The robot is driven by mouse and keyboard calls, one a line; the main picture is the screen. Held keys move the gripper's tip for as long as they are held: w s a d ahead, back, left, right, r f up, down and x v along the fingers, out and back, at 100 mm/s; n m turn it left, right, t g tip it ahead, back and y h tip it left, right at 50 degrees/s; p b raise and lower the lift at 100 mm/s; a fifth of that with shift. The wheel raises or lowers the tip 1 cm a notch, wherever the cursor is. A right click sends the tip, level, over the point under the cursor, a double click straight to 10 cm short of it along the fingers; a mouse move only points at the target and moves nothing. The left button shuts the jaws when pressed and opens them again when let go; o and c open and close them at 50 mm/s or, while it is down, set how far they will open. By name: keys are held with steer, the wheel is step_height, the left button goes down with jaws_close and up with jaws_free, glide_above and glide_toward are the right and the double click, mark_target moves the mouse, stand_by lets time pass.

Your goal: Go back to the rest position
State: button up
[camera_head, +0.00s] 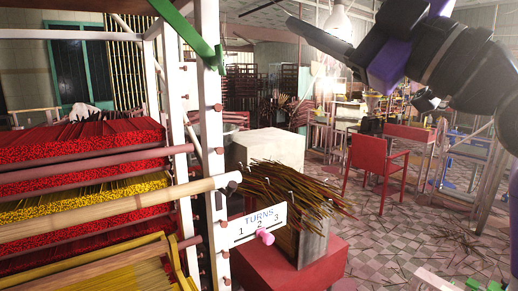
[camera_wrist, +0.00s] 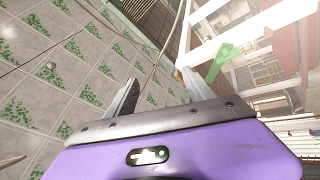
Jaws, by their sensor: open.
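My gripper (camera_wrist: 157,78) shows in the wrist view with its two grey fingers spread apart and nothing between them. Behind the fingers is its purple body. In the head view my gripper (camera_head: 325,40) is raised at the top, right of centre, with a dark finger pointing to the upper left. My black and purple arm comes in from the upper right corner. The gripper appears clear of the rack and touches nothing that I can see.
A white rack (camera_head: 211,150) with red and yellow incense bundles (camera_head: 85,140) stands at left. A "TURNS 1 2 3" sign (camera_head: 258,222) with a pink pointer (camera_head: 265,236) is on it. Incense sticks (camera_head: 285,185) lie beside it. A red chair (camera_head: 377,165) stands on open tiled floor.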

steer(key=d+f+m+t+h, duration=0.5)
steer(key=d+f+m+h, duration=0.15)
steer(key=f+m, duration=0.35)
steer(key=d+f+m+t+h, duration=0.4)
steer(key=d+f+m+h, duration=0.25)
steer(key=f+m, duration=0.35)
steer(key=s+d+f+m+g+h, duration=0.1)
steer(key=s+f+m+h, duration=0.3)
steer(key=f, duration=0.5)
steer(key=s+d+f+m+g+h, duration=0.1)
steer(key=s+f+h, duration=0.3)
steer(key=f, duration=0.6)
steer(key=s+a+f+n+g+y, duration=0.1)
steer(key=s+f+g, duration=0.1)
steer(key=s+f, duration=0.4)
steer(key=s+a+f+g+y, duration=0.1)
steer(key=s+f+g, duration=0.2)
steer(key=s+f, duration=0.4)
steer(key=s+a+f+n+g+y, duration=0.1)
steer(key=s+f+g, duration=0.2)
steer(key=s+f, duration=0.4)
steer(key=s, duration=0.9)
steer(key=shift+n+y+p, duration=0.3)
steer(key=shift+y+p, duration=0.1)
